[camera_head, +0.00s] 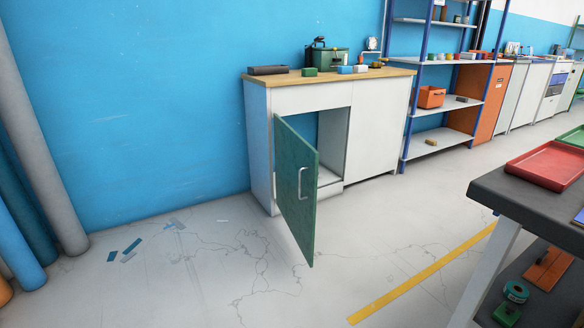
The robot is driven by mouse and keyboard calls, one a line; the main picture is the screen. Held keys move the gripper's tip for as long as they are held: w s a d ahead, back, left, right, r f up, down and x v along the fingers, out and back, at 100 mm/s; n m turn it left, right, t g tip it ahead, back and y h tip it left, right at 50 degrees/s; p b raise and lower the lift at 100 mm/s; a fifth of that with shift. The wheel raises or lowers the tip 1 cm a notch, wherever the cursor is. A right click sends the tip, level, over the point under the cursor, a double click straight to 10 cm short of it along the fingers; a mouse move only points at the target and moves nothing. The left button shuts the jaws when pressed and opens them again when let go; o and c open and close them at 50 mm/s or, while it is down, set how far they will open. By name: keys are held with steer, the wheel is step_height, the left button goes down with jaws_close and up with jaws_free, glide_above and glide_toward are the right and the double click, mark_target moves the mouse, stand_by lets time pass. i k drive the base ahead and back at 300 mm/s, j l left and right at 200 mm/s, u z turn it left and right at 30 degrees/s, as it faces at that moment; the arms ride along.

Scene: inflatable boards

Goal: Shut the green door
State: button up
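The green door (292,190) is on the left front of a white cabinet (376,130) with a wooden top. The door stands open, swung out toward me from its left edge. It has a pale upright handle (302,184) on the side that faces right. Part of the cabinet's inside (333,145) shows to the right of the door and looks empty where visible. My gripper is not in view.
A dark-topped table (520,200) with a red tray (548,166) stands at the right. Blue shelving (412,88) stands right of the cabinet. Pipes (40,150) line the left edge. Flat scraps (131,247) lie on the floor. The floor before the door is clear.

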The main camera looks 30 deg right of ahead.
mark_target(297, 162)
steer(key=i+l+z, duration=0.15)
steer(key=i+z, duration=0.25)
steer(key=i, duration=0.5)
